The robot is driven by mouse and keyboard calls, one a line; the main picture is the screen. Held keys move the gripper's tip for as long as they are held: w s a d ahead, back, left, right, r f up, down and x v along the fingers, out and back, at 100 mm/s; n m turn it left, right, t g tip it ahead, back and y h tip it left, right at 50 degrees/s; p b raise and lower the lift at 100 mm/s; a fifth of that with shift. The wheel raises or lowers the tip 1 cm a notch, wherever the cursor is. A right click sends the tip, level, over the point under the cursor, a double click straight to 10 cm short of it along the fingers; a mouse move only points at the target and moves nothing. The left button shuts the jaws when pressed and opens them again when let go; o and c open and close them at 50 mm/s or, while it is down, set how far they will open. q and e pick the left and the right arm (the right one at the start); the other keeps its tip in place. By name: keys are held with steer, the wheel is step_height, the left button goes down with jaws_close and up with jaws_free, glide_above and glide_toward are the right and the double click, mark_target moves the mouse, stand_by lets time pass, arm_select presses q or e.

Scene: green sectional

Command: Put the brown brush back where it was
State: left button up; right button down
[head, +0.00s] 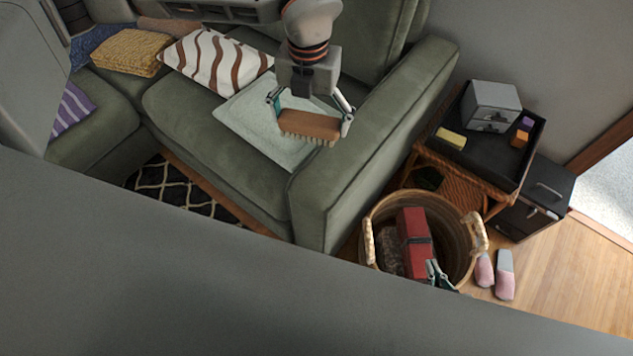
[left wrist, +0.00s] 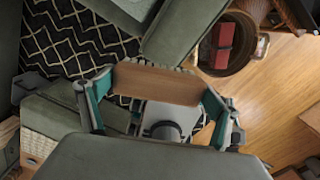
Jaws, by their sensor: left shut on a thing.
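The brown brush (head: 309,124) has a wooden back and pale bristles facing down. My left gripper (head: 311,113) is shut on it, one finger at each end, and holds it over a pale square tray or cushion (head: 248,127) on the green sofa. In the left wrist view the brush (left wrist: 156,83) lies across between the teal-sided fingers (left wrist: 155,101). My right gripper (head: 436,274) shows only its fingertips at the wicker basket's (head: 463,240) near rim. Whether it is open or shut is unclear.
The sofa armrest (head: 375,145) rises right of the brush. A red item (head: 411,230) is in the basket. A black-topped side table (head: 478,150) holds a grey drawer box (head: 491,105), a yellow block (head: 451,137) and small blocks. Pink slippers (head: 504,280) lie on the floor.

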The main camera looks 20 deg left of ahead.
arm_select(q)
steer(key=n, duration=0.2)
steer(key=d+n, duration=0.1)
steer(key=n, duration=0.1)
steer(key=shift+w+b, duration=0.1)
steer(key=shift+b, duration=0.25)
steer(key=shift+d, duration=0.1)
steer(key=shift+f+n, duration=0.3)
steer(key=shift+f, duration=0.15)
step_height(320, 180, down, 14)
steer(key=shift+f+b, duration=0.1)
steer(key=shift+b, duration=0.4)
steer(key=shift+f, duration=0.45)
step_height(320, 180, down, 4)
steer(key=shift+b, duration=0.3)
